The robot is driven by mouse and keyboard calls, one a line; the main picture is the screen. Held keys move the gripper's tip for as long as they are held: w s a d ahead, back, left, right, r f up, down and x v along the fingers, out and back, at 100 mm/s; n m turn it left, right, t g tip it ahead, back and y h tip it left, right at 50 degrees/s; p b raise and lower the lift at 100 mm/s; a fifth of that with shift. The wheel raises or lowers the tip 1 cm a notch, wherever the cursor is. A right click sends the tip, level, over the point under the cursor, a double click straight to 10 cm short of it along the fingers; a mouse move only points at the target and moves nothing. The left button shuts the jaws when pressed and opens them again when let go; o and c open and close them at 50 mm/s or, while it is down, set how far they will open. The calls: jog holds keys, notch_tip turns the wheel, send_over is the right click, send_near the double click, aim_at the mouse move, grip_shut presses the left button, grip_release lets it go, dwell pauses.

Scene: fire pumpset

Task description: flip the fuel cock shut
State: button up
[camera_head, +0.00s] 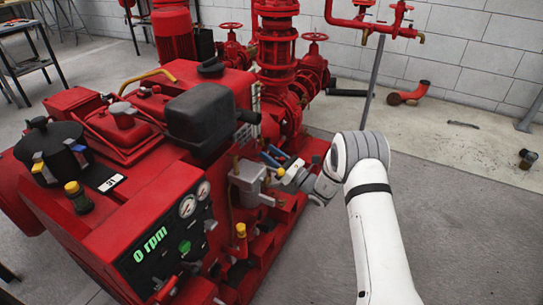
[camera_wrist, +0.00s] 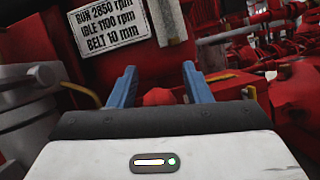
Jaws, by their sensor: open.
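My gripper (camera_head: 269,156) is at the right side of the red engine, just above a grey box (camera_head: 249,180) with brass fittings. Its two blue fingers are apart in the wrist view (camera_wrist: 158,84), with a red rounded part (camera_wrist: 158,97) visible beyond the gap. Nothing is clearly held between them. I cannot tell for sure which fitting is the fuel cock. A brass-coloured fitting (camera_head: 279,172) shows by the fingers, and a yellow-topped one (camera_head: 241,231) stands lower down, away from them. My wrist and fingers hide part of the engine side.
A gauge panel reading 0 rpm (camera_head: 160,248) faces the front. A black box (camera_head: 200,112) sits on the engine above the grey box. Red pump pipework (camera_head: 276,60) stands behind. In the wrist view, a placard (camera_wrist: 108,22) is close at upper left.

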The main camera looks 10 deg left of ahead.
jog(key=shift+c, duration=0.5)
jog(key=shift+f, duration=0.1)
jog(key=c, duration=0.8)
jog(key=shift+c, duration=0.2)
jog(key=shift+w+d+m+t+h+p, duration=0.1)
jog(key=shift+w+m+t+h+p, duration=0.15)
jog(key=shift+m+t+p, duration=0.4)
grip_shut()
jog(key=w+f+m+t+h+p, duration=0.1)
jog(key=w+f+m+h+p, duration=0.1)
jog(key=m, duration=0.8)
jog(key=w+d+f+m+h+p, duration=0.1)
jog(key=w+f+m+h+p, duration=0.2)
jog(key=m, duration=0.7)
jog(key=shift+d+f+t+h+p, duration=0.4)
jog(key=shift+h+p, duration=0.55)
jog(key=shift+p, duration=0.45)
jog(key=shift+a+f, duration=0.1)
